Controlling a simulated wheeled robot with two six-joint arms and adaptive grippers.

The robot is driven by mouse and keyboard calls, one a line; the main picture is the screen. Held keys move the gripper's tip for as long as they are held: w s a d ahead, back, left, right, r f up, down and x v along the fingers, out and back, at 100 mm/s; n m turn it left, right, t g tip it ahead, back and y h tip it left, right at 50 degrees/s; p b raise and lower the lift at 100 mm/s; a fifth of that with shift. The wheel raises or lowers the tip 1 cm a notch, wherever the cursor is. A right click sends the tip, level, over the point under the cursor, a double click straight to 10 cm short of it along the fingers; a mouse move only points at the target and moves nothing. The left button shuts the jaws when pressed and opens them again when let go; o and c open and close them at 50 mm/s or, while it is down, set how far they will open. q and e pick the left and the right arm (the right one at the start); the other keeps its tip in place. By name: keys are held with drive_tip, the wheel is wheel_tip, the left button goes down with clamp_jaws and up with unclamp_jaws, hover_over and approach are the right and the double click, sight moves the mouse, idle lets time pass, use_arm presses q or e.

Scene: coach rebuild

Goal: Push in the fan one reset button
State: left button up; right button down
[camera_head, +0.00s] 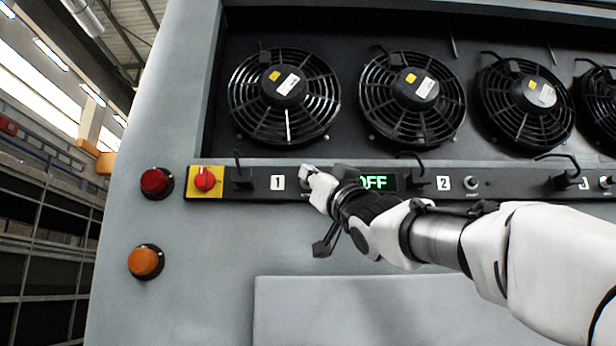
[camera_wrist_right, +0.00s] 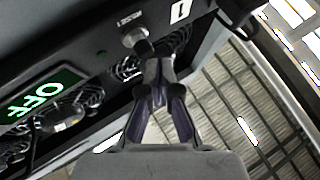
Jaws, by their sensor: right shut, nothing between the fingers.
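The fan one reset button (camera_wrist_right: 140,41) shows in the right wrist view as a round metal collar with a dark tip, beside a RESET label. In the head view it is hidden behind my right gripper (camera_head: 309,174), which is at the panel strip just right of the number 1 label (camera_head: 277,183). My right gripper (camera_wrist_right: 159,66) is shut and empty. In the right wrist view its fingertips are close to the button's dark tip; I cannot tell whether they touch. Fan one (camera_head: 285,97) sits above the strip. My left gripper is not in view.
A green OFF display (camera_head: 376,182) sits right of the gripper, partly covered by my arm. A red rotary switch (camera_head: 205,180) on a yellow plate is to the left. The number 2 label (camera_head: 443,183) and another button (camera_head: 471,184) are to the right. Thin hooked levers stick out from the strip.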

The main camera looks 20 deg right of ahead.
drive_tip(key=shift+w+d+p, duration=0.15)
drive_tip(key=shift+w+p, duration=0.25)
drive_tip(key=shift+w, duration=0.05)
idle(0.7)
drive_tip(key=shift+w, duration=0.25)
drive_tip(key=shift+s+a+b, duration=0.15)
drive_tip(key=shift+s+b, duration=0.1)
drive_tip(key=shift+s, duration=0.4)
drive_tip(key=shift+s+a+b, duration=0.15)
drive_tip(key=shift+s+b, duration=0.1)
drive_tip(key=shift+s, duration=0.35)
drive_tip(key=s+b, duration=0.2)
drive_tip(key=b, duration=0.2)
drive_tip(key=s+a+b, duration=0.1)
drive_tip(key=s+b, duration=0.1)
drive_tip(key=b, duration=0.1)
drive_tip(key=shift+s+a+b, duration=0.2)
drive_tip(key=shift+s+b, duration=0.15)
